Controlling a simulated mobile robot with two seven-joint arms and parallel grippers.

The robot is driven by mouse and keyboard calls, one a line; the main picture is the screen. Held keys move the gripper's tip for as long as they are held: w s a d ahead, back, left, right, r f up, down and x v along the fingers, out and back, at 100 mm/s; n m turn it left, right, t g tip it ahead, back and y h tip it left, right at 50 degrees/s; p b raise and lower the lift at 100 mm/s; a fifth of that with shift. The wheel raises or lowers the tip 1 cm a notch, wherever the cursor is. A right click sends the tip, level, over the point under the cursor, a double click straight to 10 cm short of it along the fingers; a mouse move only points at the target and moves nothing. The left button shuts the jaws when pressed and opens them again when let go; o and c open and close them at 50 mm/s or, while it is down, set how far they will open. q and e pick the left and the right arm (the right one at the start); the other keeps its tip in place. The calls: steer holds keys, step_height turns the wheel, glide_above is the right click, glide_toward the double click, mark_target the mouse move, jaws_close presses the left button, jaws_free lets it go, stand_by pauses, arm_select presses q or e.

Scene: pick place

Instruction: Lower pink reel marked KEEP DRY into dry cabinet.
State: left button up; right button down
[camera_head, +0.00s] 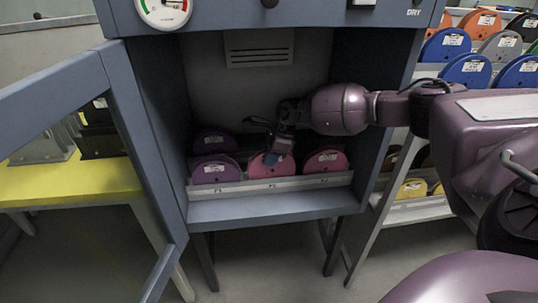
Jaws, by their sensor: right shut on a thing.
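The dry cabinet (273,208) is blue-grey, marked DRY at the top right, and open at the front. A pink reel (261,171) stands upright in the middle of the rack on the cabinet floor. My right gripper (276,154) reaches in from the right and is shut on the upper part of this reel. The reel's base is hidden behind the rack's front strip, so I cannot tell whether it touches the bottom. The print on its white label is too small to read. My left gripper is not in view.
A magenta reel (326,161) stands right of the held reel, and a purple reel (215,170) left, with a darker one (215,141) behind. The glazed door (117,95) stands open at left. A yellow table (70,181) and a shelf of coloured reels (466,70) flank the cabinet.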

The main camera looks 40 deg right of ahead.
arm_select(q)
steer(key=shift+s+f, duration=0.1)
arm_select(e)
steer(key=shift+f, duration=0.1)
steer(key=c, duration=0.5)
jaws_free()
steer(key=shift+c, duration=0.2)
steer(key=shift+r+p, duration=0.6)
steer(key=shift+r, duration=1.15)
steer(key=shift+r+p, duration=0.5)
steer(key=shift+r, duration=1.85)
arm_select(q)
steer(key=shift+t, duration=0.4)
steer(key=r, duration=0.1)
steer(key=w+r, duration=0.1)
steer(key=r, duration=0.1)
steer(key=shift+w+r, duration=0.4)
